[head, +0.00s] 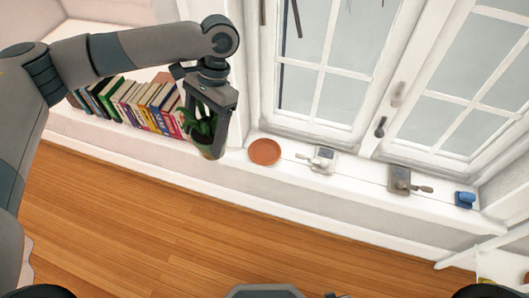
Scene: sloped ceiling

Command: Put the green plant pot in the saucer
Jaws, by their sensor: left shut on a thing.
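My left gripper (209,130) points down at the left end of the window sill and is shut on the plant pot (208,153). Green leaves show between its fingers. Most of the pot is hidden behind the fingers, and only a small part of its lower edge shows. I cannot tell whether it touches the sill. The terracotta-coloured round saucer (265,152) lies on the sill just right of the gripper, and looks empty. My right gripper is not in view.
A row of books (130,105) stands on the ledge left of the gripper. Right of the saucer, a small white device (318,159), a grey-brown device (403,181) and a blue object (465,198) sit on the sill. A window with handles (380,127) rises behind. The wooden floor (170,220) is clear.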

